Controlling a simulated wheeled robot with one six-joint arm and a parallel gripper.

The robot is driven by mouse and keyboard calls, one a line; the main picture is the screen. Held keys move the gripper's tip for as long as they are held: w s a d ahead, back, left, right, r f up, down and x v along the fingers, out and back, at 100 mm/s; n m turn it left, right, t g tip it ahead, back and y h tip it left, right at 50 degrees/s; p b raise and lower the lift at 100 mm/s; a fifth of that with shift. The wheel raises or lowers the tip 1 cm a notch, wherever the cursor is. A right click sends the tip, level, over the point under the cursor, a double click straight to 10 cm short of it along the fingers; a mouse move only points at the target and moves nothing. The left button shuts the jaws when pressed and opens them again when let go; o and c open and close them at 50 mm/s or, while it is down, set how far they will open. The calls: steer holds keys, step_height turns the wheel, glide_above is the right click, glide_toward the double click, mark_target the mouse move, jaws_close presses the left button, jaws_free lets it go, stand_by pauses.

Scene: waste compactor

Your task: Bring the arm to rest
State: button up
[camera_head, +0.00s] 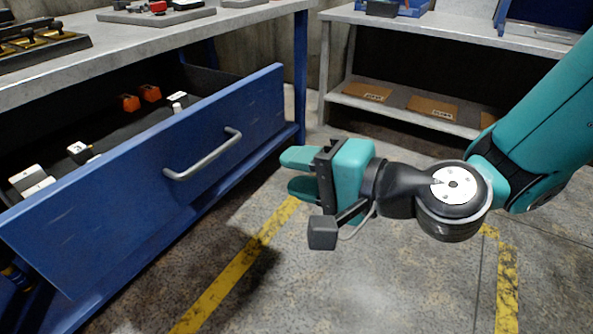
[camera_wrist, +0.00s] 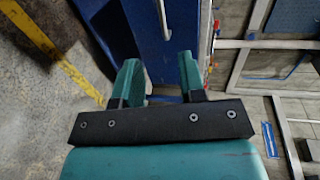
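My gripper (camera_head: 292,172) is in the middle of the head view, with its teal fingers pointing left toward the blue drawer front. The fingers are apart with nothing between them. In the wrist view my gripper (camera_wrist: 158,80) also shows two spread, empty fingers. My arm comes in from the right side of the head view, and my gripper hangs in free air over the floor. It appears apart from the drawer and its handle.
The blue drawer (camera_head: 150,190) stands open on the left, with a metal handle (camera_head: 203,155) and small orange and white items inside. A grey worktop (camera_head: 150,40) lies above it. A shelf unit (camera_head: 400,115) with flat brown boxes stands behind. Floor with yellow lines (camera_head: 235,265) is clear below.

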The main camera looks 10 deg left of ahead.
steer(key=shift+s+d+r, duration=0.1)
stand_by(0.4)
steer(key=s+d+r+n+g+h, duration=0.1)
steer(key=s+d+n+g+h, duration=0.1)
steer(key=s+d+n+h, duration=0.3)
steer(key=s+d+n+g+h, duration=0.2)
steer(key=d+n, duration=0.1)
steer(key=d, duration=0.5)
steer(key=s+d+r+n+g+h, duration=0.1)
steer(key=s+d+n+g+h, duration=0.1)
steer(key=s+d+n+h, duration=0.3)
step_height(320, 180, up, 29)
steer(key=w+m+y+p, duration=0.1)
steer(key=y+p, duration=0.1)
steer(key=p, duration=2.7)
steer(key=shift+w+d+r+p, duration=0.15)
steer(key=shift+w+d+p, duration=0.15)
steer(key=shift+p, duration=0.05)
